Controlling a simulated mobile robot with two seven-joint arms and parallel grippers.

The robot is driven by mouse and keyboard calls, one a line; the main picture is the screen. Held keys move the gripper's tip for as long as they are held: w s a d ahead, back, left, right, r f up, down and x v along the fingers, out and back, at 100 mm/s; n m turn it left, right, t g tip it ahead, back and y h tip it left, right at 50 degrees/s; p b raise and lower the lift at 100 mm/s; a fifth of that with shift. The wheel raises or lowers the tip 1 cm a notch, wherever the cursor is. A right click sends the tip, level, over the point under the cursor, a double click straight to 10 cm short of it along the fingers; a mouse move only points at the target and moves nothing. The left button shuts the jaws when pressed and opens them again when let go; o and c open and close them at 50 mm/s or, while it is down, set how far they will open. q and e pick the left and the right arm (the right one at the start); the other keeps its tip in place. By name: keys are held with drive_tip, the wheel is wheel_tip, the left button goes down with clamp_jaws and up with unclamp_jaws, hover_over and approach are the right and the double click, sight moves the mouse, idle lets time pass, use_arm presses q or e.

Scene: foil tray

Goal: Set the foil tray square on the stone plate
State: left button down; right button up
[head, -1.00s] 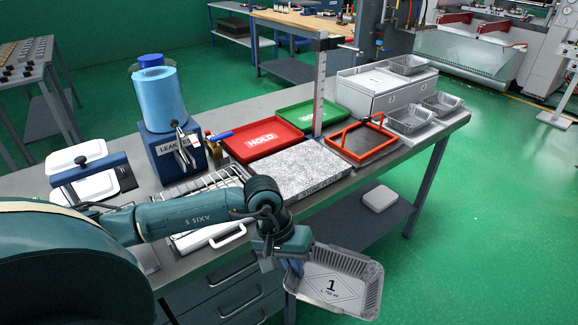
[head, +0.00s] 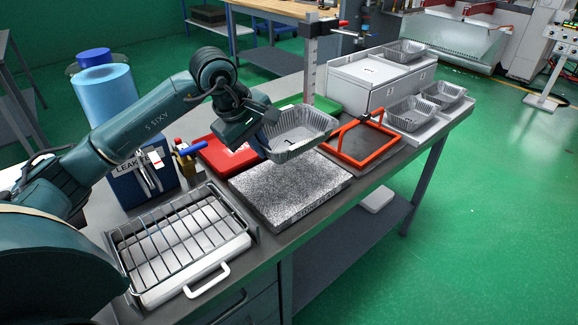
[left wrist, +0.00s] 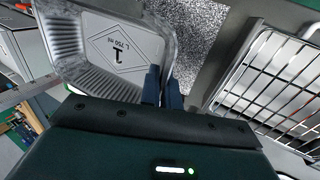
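The foil tray (head: 298,136), silver with ribbed walls and a "1" on its floor, hangs in the air above the back part of the stone plate. My left gripper (head: 262,128) is shut on its near left rim. In the left wrist view the two dark fingers (left wrist: 163,88) pinch the wall of the tray (left wrist: 120,50). The stone plate (head: 275,195), a grey speckled slab, lies bare on the bench; part of it also shows in the left wrist view (left wrist: 197,30). My right gripper is not in view.
A wire rack (head: 180,240) stands left of the plate. A red HOLD tray (head: 222,155) lies behind it, and an orange-framed tray (head: 362,158) lies to its right. A measuring post (head: 310,70) rises close behind the foil tray. More foil trays (head: 410,112) sit at the right.

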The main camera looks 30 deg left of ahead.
use_arm(q)
drive_tip(key=shift+w+f, duration=0.1)
drive_tip(key=shift+f, duration=0.2)
hover_over(269, 191)
drive_tip(key=s, duration=0.2)
drive_tip(key=f, duration=0.5)
drive_tip(key=shift+w+a+f, duration=0.2)
drive_tip(key=shift+w+f, duration=0.05)
drive_tip(key=shift+f, duration=0.1)
wheel_tip(269, 191, down, 3)
drive_tip(key=shift+f+p, duration=0.1)
drive_tip(key=shift+p, duration=0.3)
drive_tip(key=shift+f, duration=0.2)
drive_tip(key=shift+f+b, duration=0.25)
drive_tip(key=shift+b, duration=0.1)
drive_tip(key=c, duration=1.7)
unclamp_jaws()
drive_tip(key=shift+r, duration=0.15)
drive_tip(key=shift+o, duration=0.4)
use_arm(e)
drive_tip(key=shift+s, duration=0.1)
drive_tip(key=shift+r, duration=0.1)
